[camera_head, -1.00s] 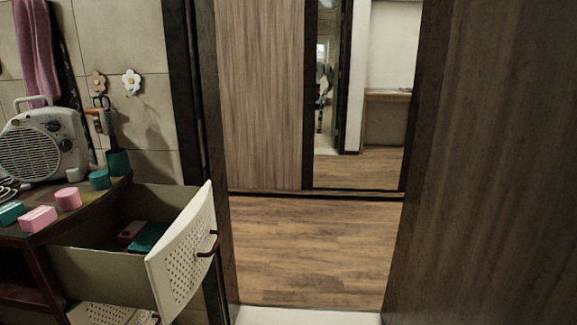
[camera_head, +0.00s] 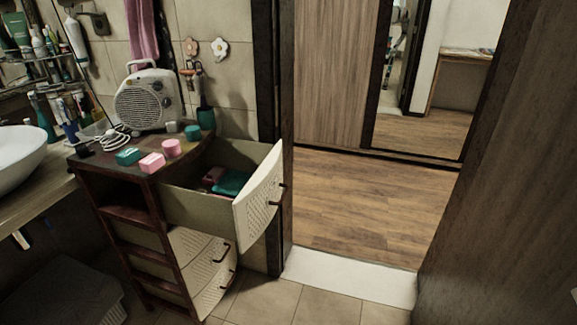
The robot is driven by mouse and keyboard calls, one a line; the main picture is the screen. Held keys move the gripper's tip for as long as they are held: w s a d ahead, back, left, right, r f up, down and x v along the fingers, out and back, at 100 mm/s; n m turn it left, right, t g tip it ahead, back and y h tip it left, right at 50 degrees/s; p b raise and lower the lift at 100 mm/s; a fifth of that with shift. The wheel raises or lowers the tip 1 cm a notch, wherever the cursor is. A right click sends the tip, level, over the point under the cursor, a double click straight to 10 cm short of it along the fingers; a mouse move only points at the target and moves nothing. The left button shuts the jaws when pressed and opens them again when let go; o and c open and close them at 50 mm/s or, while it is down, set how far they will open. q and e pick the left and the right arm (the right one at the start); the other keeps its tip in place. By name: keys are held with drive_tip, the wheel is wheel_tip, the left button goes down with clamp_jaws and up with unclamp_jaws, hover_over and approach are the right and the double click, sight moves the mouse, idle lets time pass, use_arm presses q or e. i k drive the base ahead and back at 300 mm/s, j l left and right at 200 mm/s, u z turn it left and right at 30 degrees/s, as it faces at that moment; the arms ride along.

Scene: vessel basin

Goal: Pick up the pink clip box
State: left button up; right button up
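A pink rectangular box (camera_head: 152,163) lies near the front edge of the top of a dark wooden cabinet (camera_head: 102,167) at the left. A rounder pink container (camera_head: 171,148) stands just behind it to the right. A dim pink item (camera_head: 213,177) lies inside the cabinet's open top drawer (camera_head: 258,207), beside a teal item (camera_head: 231,183). I cannot tell from looks alone which pink one is the clip box. Neither of my grippers shows.
A teal box (camera_head: 128,156), a teal container (camera_head: 193,132) and a white fan heater (camera_head: 149,99) share the cabinet top. A white sink (camera_head: 20,152) is at the left. The open drawer juts out toward the doorway. Tiled floor (camera_head: 330,308) in front is clear.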

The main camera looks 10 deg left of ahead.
sight(150, 163)
drive_tip(key=i+j+u, duration=0.3)
drive_tip(key=u, duration=0.15)
drive_tip(key=i+j+u, duration=0.15)
drive_tip(key=i+u, duration=0.25)
